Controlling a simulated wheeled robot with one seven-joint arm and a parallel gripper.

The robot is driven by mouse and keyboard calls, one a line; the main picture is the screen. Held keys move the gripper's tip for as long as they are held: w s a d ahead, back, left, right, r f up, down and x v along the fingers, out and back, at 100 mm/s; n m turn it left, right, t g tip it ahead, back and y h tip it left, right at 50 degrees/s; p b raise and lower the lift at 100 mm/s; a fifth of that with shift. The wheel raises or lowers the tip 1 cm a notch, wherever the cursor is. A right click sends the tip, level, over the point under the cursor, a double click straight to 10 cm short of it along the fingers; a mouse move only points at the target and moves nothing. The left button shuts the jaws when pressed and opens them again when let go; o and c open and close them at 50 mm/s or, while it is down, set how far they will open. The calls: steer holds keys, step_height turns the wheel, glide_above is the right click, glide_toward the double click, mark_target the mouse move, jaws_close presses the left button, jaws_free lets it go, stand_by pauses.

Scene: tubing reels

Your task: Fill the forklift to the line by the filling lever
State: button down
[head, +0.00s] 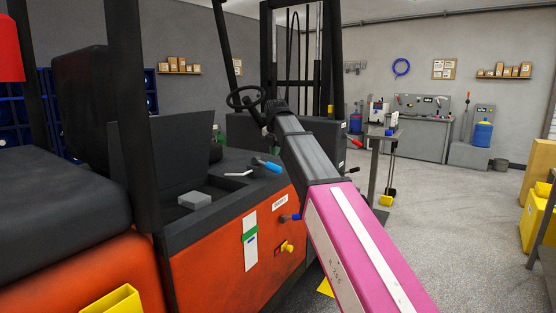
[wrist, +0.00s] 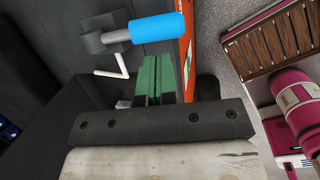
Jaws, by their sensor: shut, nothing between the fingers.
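The orange forklift (head: 225,268) fills the left and middle of the head view. A blue-handled lever (head: 267,165) stands on its side deck, with a bent white lever (head: 238,173) beside it. A white gauge strip with a green band (head: 250,238) is on its orange side panel. In the wrist view, the blue handle (wrist: 158,27) lies just beyond the green fingertips of my gripper (wrist: 155,62), with the white lever (wrist: 112,72) to the left. My gripper is shut and empty. I cannot tell whether it touches the blue handle. The head view does not clearly show my fingers.
A yellow handle (head: 287,247) and a small blue knob (head: 290,217) stick out of the side panel. The steering wheel (head: 246,97) and black posts stand near my arm. A workbench (head: 418,135) is at the back. Grey floor is open on the right.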

steer(key=v, duration=0.8)
steer(key=shift+a+r, duration=0.25)
steer(key=shift+r, duration=0.1)
steer(key=shift+s, duration=0.1)
stand_by(1.2)
